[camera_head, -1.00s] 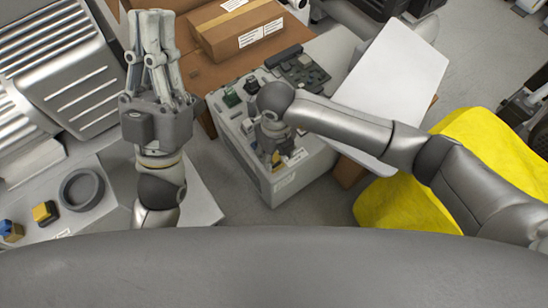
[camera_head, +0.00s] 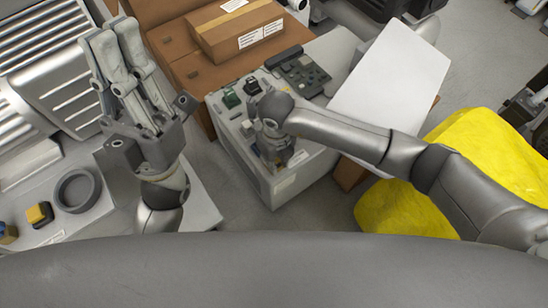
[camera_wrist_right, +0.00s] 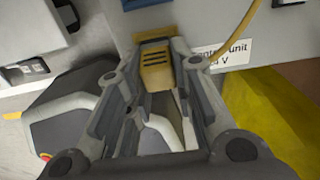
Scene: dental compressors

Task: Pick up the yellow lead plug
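The yellow lead plug (camera_wrist_right: 156,68) shows in the right wrist view as a yellow block with dark slots, against the pale control unit. My right gripper (camera_wrist_right: 153,82) is open, its fingers reaching to either side of the plug; I cannot tell whether they touch it. In the head view my right wrist (camera_head: 274,108) hangs over the control unit (camera_head: 236,150) and hides most of the plug area. My left gripper (camera_head: 114,40) is raised at the left, away from the unit, with nothing visible in it; its finger gap is unclear from this angle.
A yellow lead (camera_wrist_right: 243,35) curves beside the unit's label (camera_wrist_right: 224,54). Cardboard boxes (camera_head: 240,30) stand behind the unit. A white panel (camera_head: 390,88) and yellow bag (camera_head: 430,200) are to the right. A dark ring (camera_head: 76,190) and yellow-black block (camera_head: 39,214) sit at lower left.

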